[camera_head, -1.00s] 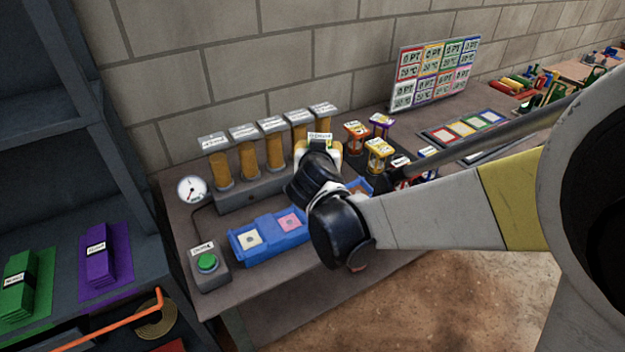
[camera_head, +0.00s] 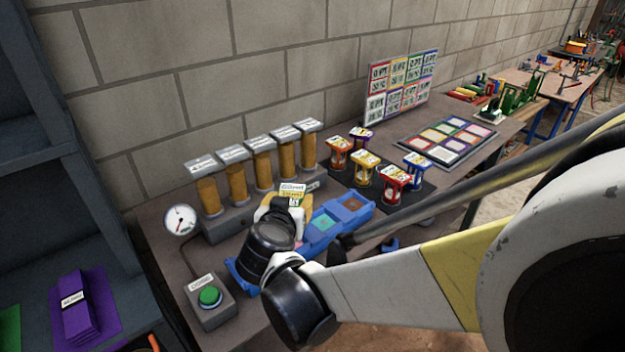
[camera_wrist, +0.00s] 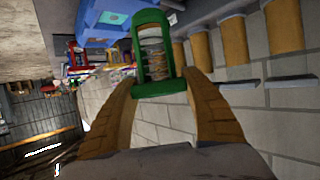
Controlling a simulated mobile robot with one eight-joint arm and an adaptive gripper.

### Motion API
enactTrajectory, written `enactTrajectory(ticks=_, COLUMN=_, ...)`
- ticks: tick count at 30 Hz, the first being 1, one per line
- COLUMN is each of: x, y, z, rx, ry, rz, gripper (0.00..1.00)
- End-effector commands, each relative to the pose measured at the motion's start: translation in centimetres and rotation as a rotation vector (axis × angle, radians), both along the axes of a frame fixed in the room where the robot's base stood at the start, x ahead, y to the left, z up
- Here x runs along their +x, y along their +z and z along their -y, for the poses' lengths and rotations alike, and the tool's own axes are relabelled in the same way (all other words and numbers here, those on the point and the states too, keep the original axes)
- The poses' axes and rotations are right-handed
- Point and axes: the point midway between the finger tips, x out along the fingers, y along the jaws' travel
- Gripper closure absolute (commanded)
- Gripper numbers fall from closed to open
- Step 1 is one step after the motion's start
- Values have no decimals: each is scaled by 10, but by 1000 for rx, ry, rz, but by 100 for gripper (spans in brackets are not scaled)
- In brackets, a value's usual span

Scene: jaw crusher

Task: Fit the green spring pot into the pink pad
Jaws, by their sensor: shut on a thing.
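The green spring pot (camera_wrist: 154,55) is a green frame around a pale coil. In the wrist view it sits between the two tan fingers of my gripper (camera_wrist: 160,82), which is shut on it. In the head view my gripper (camera_head: 291,207) is over the blue tray (camera_head: 302,240), in front of the row of cylinders. The tray's right end shows a green pad (camera_head: 323,222) and a brown pad (camera_head: 351,203).
Several orange cylinders (camera_head: 236,180) stand behind the tray. A gauge (camera_head: 181,220) and a green button box (camera_head: 210,298) are at the left. Several coloured spring pots (camera_head: 364,167) stand on a dark mat to the right. A label board (camera_head: 400,85) stands behind.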

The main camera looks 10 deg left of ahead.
Motion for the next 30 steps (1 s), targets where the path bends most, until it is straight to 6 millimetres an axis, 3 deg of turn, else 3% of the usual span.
enactTrajectory(ticks=7, x=-9, y=-15, z=-8, rx=-1, ry=-1, rz=1, gripper=85)
enactTrajectory(ticks=13, x=-9, y=-47, z=-8, rx=-1, ry=-1, rz=1, gripper=85)
enactTrajectory(ticks=25, x=-9, y=-51, z=-8, rx=-1, ry=-1, rz=1, gripper=85)
enactTrajectory(ticks=26, x=-9, y=-50, z=-8, rx=0, ry=-1, rz=0, gripper=37)
enactTrajectory(ticks=27, x=-9, y=-50, z=-8, rx=0, ry=-1, rz=0, gripper=25)
enactTrajectory(ticks=30, x=-9, y=-50, z=-8, rx=0, ry=-1, rz=0, gripper=24)
